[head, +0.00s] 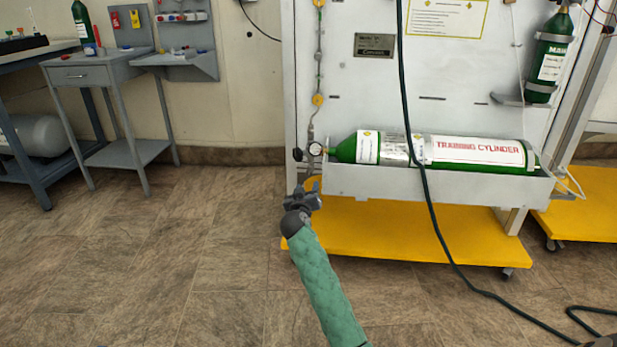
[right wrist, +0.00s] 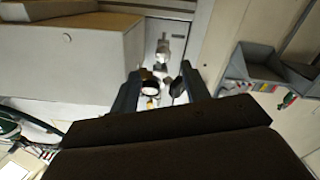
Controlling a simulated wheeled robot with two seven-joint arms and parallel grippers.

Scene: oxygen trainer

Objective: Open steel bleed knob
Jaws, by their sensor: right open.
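A column of valve fittings (head: 313,135) runs down the left edge of the white trainer panel. At its lower end are a round gauge-like part (head: 315,149) and a small dark round part (head: 297,154). I cannot tell which part is the steel bleed knob. My right gripper (head: 304,184) is just below these parts, open. In the right wrist view, its two fingers (right wrist: 160,75) stand apart, with pale fittings (right wrist: 163,50), a white-faced round part (right wrist: 150,89) and a dark part (right wrist: 178,88) showing between them. Contact is not clear. My left gripper is not in view.
A green training cylinder (head: 385,147) lies in a grey tray (head: 420,186) right of the fittings. A dark hose (head: 410,110) hangs before the panel. A yellow base (head: 400,235) is below. A grey side table (head: 95,72) stands left, with open floor between.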

